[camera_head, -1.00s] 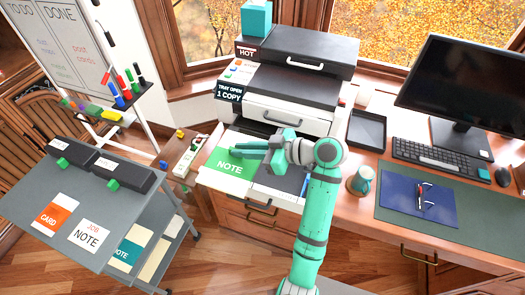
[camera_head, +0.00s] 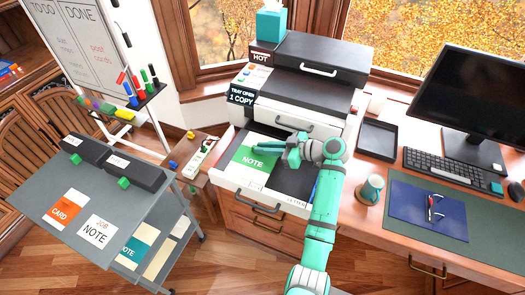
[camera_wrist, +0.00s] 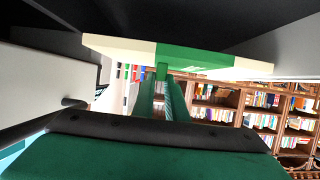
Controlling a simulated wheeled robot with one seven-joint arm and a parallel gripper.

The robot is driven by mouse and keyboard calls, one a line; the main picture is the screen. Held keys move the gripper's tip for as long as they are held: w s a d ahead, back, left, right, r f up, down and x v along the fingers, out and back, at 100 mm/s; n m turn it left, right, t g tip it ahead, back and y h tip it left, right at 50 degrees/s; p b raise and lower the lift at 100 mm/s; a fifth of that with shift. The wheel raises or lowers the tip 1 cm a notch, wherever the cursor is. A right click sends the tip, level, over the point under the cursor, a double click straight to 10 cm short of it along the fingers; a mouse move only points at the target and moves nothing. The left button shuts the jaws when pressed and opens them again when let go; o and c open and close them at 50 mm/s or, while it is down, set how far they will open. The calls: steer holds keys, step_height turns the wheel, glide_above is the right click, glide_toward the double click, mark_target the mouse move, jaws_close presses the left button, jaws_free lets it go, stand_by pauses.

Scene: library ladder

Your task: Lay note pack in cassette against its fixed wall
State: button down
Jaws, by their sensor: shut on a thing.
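The note pack (camera_head: 250,161) is a flat green and white slab marked NOTE. My gripper (camera_head: 283,156) is shut on its right side in the head view. The cassette (camera_head: 226,180) is the pulled-out white drawer at the front of the printer, with a dark floor and a LETTER label. The pack is over the cassette's left part; I cannot tell whether it touches the floor. In the wrist view, the pack's green and cream edge (camera_wrist: 205,57) spans the picture at the tips of my gripper (camera_wrist: 162,75). The fixed wall cannot be clearly picked out.
The printer (camera_head: 290,115) stands right behind the cassette. A black tray (camera_head: 376,138), a mug (camera_head: 369,188), a keyboard (camera_head: 450,168) and a blue folder (camera_head: 425,207) lie to the right. A grey cart (camera_head: 60,195) with a CARD and a JOB NOTE label is at left.

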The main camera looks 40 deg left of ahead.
steer(key=shift+w+f, duration=0.15)
steer(key=shift+f, duration=0.7)
steer(key=shift+s+a, duration=0.1)
steer(key=shift+s, duration=0.1)
steer(key=c, duration=1.8)
jaws_free()
steer(key=shift+o, duration=0.2)
steer(key=shift+d, duration=0.2)
steer(key=shift+d, duration=0.15)
steer(key=v, duration=1.1)
steer(key=shift+d+r, duration=0.2)
steer(key=shift+r, duration=0.05)
steer(key=shift+w+d, duration=0.1)
steer(key=shift+w, duration=0.1)
